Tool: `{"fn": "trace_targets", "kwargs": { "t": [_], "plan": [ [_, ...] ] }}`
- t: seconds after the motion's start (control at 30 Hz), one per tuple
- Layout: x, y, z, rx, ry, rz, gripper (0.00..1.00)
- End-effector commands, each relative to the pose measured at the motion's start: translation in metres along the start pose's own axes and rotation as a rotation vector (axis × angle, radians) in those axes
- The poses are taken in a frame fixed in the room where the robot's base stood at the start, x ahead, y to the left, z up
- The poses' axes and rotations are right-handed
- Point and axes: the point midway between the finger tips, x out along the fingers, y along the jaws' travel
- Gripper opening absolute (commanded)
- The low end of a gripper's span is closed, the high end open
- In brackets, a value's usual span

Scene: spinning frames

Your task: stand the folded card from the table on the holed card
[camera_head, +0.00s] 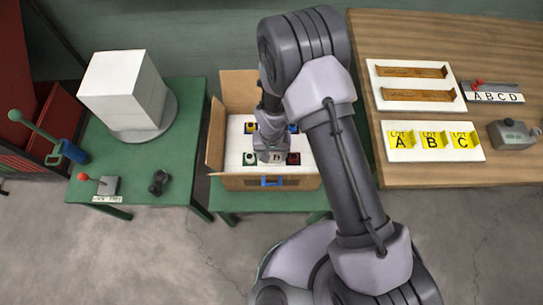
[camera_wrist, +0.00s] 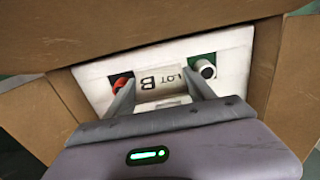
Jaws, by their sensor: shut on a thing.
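A pale folded card (camera_wrist: 158,84) marked "LOT B" sits between the two fingers of my gripper (camera_wrist: 161,93) in the wrist view. My gripper (camera_head: 268,150) is shut on it, inside the open cardboard box. In the head view the folded card (camera_head: 277,156) shows a small "B". The white holed card (camera_wrist: 233,62) lies in the box below and around it; its left part (camera_head: 235,140) shows in the head view. Square openings hold coloured pieces, one orange-red and one green with a white cylinder. I cannot tell whether the folded card touches the holed card.
The box wall (camera_head: 262,182) and raised flaps surround my gripper. On the wooden table (camera_head: 450,30) at right, a white board (camera_head: 435,155) carries yellow cards A, B and C. A white cube (camera_head: 120,85) stands on a round turntable at left.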

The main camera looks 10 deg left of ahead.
Motion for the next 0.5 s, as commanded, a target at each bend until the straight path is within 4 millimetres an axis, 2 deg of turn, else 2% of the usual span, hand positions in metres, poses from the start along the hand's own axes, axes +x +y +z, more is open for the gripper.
{"fn": "trace_targets", "kwargs": {
  "t": [0.17,0.5],
  "plan": [
    [0.034,0.000,0.001,0.000,-0.002,0.000,0.26],
    [0.037,0.000,0.000,0.000,0.000,0.000,0.26]
  ]
}}
